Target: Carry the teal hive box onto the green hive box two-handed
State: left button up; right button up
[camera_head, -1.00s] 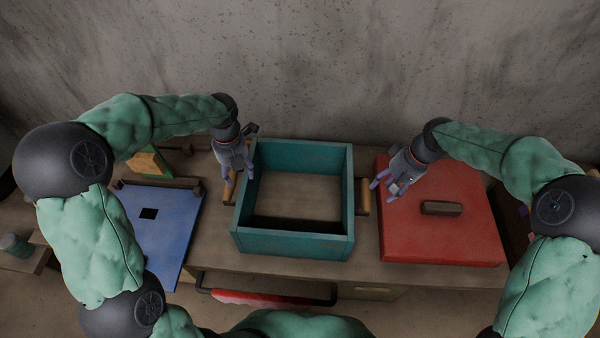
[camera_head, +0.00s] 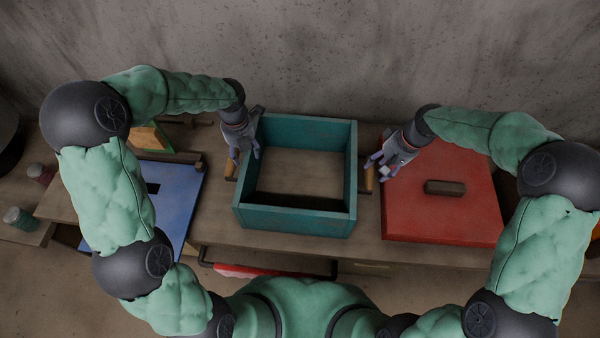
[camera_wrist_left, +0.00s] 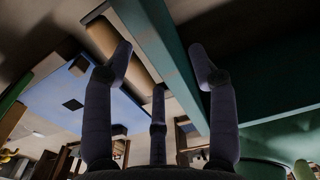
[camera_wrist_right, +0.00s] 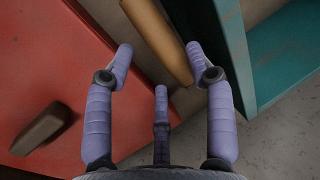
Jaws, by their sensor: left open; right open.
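The teal hive box (camera_head: 296,223) is an open, bottomless-looking frame on the table, with a wooden handle on its left side (camera_head: 231,168) and right side (camera_head: 368,179). My left gripper (camera_head: 246,150) is open at the left wall. In the left wrist view, its fingers (camera_wrist_left: 160,62) lie to either side of the handle (camera_wrist_left: 122,50) and teal wall (camera_wrist_left: 165,55); contact is unclear. My right gripper (camera_head: 378,166) is open by the right handle. In the right wrist view, that handle (camera_wrist_right: 160,40) lies between its fingertips (camera_wrist_right: 160,58). I cannot identify the green hive box with certainty.
A red lid (camera_head: 455,215) with a brown grip lies close to the box's right. A blue board (camera_head: 175,200) with a dark slot lies left. A small green-and-yellow object (camera_head: 150,138) stands behind it. Jars (camera_head: 20,219) are far left. A concrete wall (camera_head: 300,50) closes the back.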

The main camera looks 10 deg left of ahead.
aim_at(373, 171)
pick_arm(q)
jog(key=shift+f, duration=2.7)
pick_arm(e)
jog(key=shift+x, duration=2.65)
pick_arm(q)
grip_shut()
pick_arm(e)
grip_shut()
pick_arm(q)
jog(key=shift+w+r, duration=0.15)
pick_arm(e)
jog(key=shift+w+r, duration=0.1)
jog(key=shift+w, duration=0.05)
